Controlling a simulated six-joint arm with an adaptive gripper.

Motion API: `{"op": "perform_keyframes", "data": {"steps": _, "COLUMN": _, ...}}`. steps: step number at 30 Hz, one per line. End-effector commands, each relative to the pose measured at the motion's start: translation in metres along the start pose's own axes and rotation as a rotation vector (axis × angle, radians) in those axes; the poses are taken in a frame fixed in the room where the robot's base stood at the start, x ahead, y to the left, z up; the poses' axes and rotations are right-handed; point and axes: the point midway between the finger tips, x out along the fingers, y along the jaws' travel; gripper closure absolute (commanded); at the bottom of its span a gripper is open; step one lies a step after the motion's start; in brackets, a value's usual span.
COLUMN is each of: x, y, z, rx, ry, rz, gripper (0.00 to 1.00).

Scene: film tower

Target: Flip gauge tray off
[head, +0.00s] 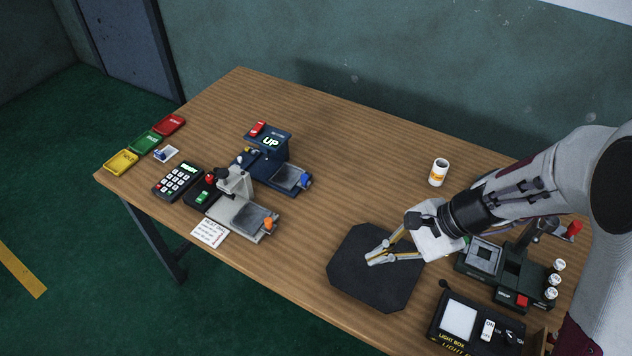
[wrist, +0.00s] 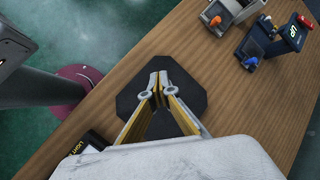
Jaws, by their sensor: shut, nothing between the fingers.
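My gripper (head: 372,258) is shut and empty. It hangs over a black octagonal mat (head: 350,283), with its fingertips over the mat's middle; the wrist view shows the fingertips (wrist: 158,84) together. No part is plainly marked as the gauge tray. A dark blue station (head: 265,160) at the back left has a lit "UP" sign, a red switch (head: 257,128) on top and a flat plate (head: 288,177) with a blue knob. A grey station (head: 236,205) in front of it has a similar plate (head: 248,219) with an orange knob. Both stand well left of my gripper.
A dark green station (head: 483,258) with a red lever and white-capped bottles stands right of my gripper. A light box (head: 459,320) is at the front right. An orange-and-white canister (head: 438,172) stands behind. A keypad (head: 178,181) and coloured trays (head: 147,142) are far left. The table's middle is clear.

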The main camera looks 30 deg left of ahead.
Motion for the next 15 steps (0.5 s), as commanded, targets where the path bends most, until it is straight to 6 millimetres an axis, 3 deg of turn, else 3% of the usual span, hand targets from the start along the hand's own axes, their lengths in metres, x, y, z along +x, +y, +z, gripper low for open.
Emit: {"op": "perform_keyframes", "data": {"steps": 15, "x": 0.068, "y": -0.056, "z": -0.032, "rx": 0.334, "ry": -0.099, "rz": -0.138, "gripper": 1.0}}
